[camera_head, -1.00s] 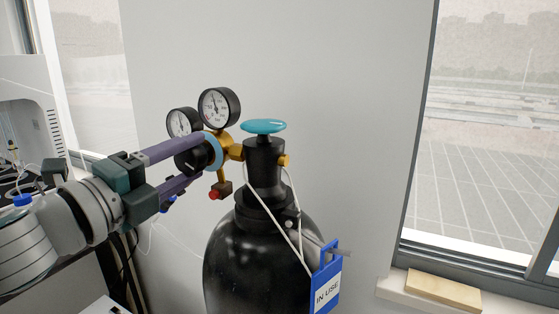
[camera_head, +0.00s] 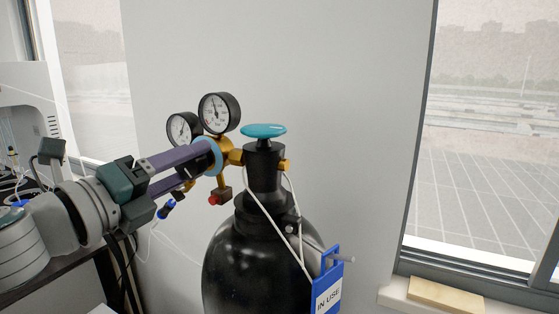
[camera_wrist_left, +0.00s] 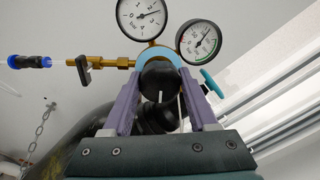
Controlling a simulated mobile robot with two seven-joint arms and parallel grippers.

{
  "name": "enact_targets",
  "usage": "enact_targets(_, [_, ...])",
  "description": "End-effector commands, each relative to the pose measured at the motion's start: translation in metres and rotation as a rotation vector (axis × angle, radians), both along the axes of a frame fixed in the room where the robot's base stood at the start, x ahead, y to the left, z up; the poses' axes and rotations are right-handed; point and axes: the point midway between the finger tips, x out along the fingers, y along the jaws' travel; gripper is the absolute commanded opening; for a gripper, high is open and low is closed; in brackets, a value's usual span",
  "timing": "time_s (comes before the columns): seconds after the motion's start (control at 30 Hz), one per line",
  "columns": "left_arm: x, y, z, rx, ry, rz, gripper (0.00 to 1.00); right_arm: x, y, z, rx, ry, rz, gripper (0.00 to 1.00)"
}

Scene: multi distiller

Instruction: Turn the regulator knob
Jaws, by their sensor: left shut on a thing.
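The regulator knob (camera_wrist_left: 158,80) is black and round and sits between my left gripper's fingers in the left wrist view. In the head view my left gripper (camera_head: 204,160) reaches it from the left, and the fingers hide most of the knob. My left gripper is shut on the knob. A light-blue ring (camera_head: 215,155) lies behind it on the brass regulator body (camera_head: 236,156). Two round gauges with white dials (camera_head: 220,113) stand above it. My right gripper is not in view.
The regulator sits on a black gas cylinder (camera_head: 258,255) with a teal valve wheel (camera_head: 263,130) and a blue "IN USE" tag (camera_head: 327,290). A red-tipped fitting (camera_head: 214,199) hangs below. A plain wall is behind, with a window at right.

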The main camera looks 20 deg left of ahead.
Motion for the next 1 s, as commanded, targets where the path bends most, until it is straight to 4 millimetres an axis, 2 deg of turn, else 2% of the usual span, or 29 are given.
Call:
enact_targets(0.17, [0.000, -0.001, 0.003, 0.000, -0.006, -0.006, 0.03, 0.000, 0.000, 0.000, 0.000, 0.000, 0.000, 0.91])
enact_targets(0.2, [0.000, -0.002, 0.003, -0.002, -0.006, -0.006, 0.60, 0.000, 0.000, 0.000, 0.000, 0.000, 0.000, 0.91])
enact_targets(0.43, [0.000, -0.001, 0.002, -0.001, -0.004, -0.003, 0.86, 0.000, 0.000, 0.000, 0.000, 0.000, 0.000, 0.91])
enact_targets(0.77, [-0.003, 0.000, 0.000, -0.002, -0.001, -0.002, 0.88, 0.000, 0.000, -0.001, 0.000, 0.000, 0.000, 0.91])
enact_targets(0.87, [-0.011, 0.001, -0.002, -0.002, 0.000, -0.001, 0.88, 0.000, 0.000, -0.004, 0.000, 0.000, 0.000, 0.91])
enact_targets(1.0, [-0.033, 0.004, -0.005, -0.002, 0.001, -0.002, 0.88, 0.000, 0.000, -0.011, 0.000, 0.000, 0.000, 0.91])
